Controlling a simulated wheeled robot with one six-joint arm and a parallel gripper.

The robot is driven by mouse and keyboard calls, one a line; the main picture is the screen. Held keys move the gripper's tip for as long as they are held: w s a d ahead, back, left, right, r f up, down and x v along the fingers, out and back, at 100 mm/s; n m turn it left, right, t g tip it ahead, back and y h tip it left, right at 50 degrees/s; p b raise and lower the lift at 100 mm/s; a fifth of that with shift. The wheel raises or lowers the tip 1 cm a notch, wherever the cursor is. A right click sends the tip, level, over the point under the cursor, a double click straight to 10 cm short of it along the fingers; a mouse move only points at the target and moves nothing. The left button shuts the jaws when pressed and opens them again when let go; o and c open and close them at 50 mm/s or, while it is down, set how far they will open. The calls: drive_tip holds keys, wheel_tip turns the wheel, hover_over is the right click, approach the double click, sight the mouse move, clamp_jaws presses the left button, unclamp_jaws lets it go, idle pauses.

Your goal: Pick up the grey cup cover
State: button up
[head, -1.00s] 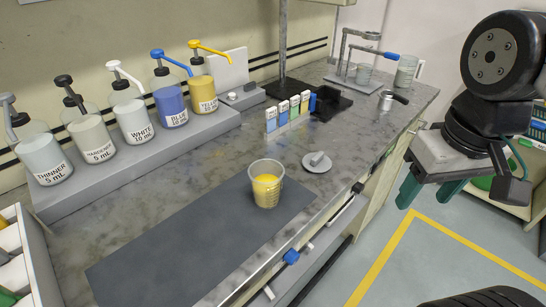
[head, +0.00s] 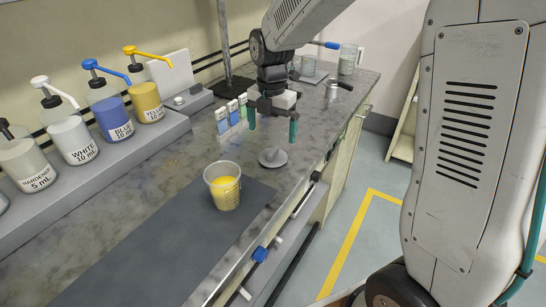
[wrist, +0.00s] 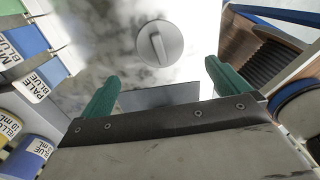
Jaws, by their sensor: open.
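The grey cup cover (head: 272,158) is a round disc with a raised bar handle. It lies flat on the marbled bench, to the right of and behind the cup of yellow liquid (head: 223,187). In the wrist view the cover (wrist: 159,43) shows near the top middle, with its handle running roughly up and down. The fingers are apart from the cover.
Pump bottles (head: 108,115) line the raised shelf at left. A dark mat (head: 150,250) lies in front, under the cup. The bench's front edge, with a blue knob (head: 259,254), is at right.

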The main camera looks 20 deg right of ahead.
sight(273, 150)
drive_tip(key=shift+w+f, duration=0.2)
drive_tip(key=shift+f, duration=0.3)
drive_tip(key=shift+n, duration=0.3)
drive_tip(key=f, duration=0.7)
drive_tip(key=shift+s+d+f, duration=0.1)
drive_tip(key=shift+d+f, duration=0.15)
drive_tip(key=c, duration=1)
